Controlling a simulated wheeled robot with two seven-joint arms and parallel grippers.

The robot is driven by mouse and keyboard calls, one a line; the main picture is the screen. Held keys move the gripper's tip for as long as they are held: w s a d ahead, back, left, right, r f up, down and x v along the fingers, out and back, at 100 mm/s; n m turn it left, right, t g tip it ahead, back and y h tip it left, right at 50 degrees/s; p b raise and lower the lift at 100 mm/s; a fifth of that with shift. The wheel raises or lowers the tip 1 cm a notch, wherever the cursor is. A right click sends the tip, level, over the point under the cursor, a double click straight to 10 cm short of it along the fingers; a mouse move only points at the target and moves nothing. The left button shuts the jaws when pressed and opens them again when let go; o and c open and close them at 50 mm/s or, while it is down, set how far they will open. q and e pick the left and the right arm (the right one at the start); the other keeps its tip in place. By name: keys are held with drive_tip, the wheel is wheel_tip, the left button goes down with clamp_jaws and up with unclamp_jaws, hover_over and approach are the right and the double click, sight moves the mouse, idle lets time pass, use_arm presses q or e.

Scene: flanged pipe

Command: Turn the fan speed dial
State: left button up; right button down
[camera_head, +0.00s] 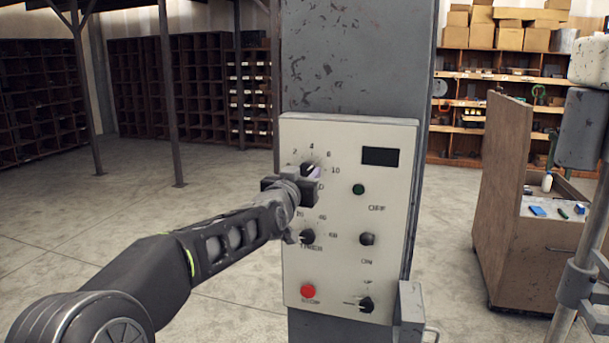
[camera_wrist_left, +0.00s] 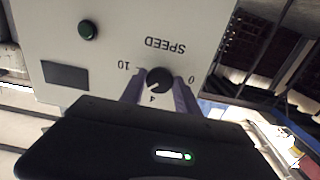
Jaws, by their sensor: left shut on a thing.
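The fan speed dial (camera_head: 307,168) is a black round knob high on the white control panel (camera_head: 348,135), under an arc of numbers. In the left wrist view the dial (camera_wrist_left: 159,80) appears upside down beside the word SPEED. Its white mark points to the lower left there, a little past the 4 towards the 10. My left gripper (camera_head: 311,174) is shut on the dial, with one finger on each side of it. In the head view the gripper covers the dial's lower part and its label. My right gripper is not in view.
Close to the gripper are a timer knob (camera_head: 307,236), a green lamp (camera_head: 358,189), a black display (camera_head: 380,156), an on/off knob (camera_head: 367,239), a red stop button (camera_head: 308,291) and a lower knob (camera_head: 366,304). A wooden cabinet (camera_head: 512,235) stands right; open floor lies left.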

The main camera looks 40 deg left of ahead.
use_arm(q)
clamp_jaws()
